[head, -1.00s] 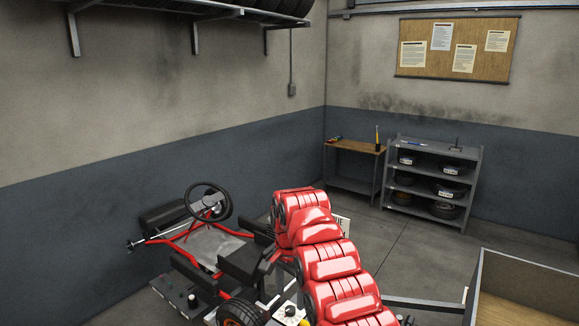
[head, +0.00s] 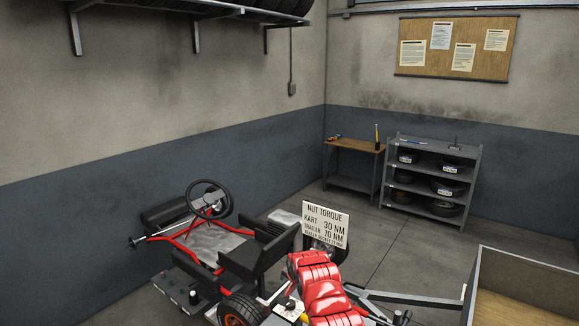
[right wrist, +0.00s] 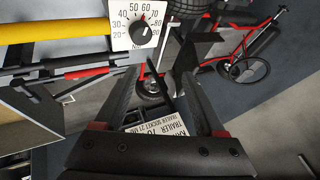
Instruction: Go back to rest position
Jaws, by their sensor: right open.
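My red arm (head: 325,292) rises from the bottom edge of the head view, low and folded, right of the kart. Its gripper cannot be made out there. In the right wrist view my right gripper (right wrist: 166,78) has its two dark fingers spread apart, with nothing held between them. A sign (right wrist: 160,130) shows below and between the fingers, farther off. My left gripper is in neither current view.
A red-framed kart (head: 205,240) stands left of my arm. Behind the arm is the torque sign (head: 326,222). A wooden-floored trailer (head: 520,295) is at the lower right. The wrist view shows a numbered dial (right wrist: 143,30) and yellow-handled tool (right wrist: 50,33). Open floor lies before the shelf (head: 432,180).

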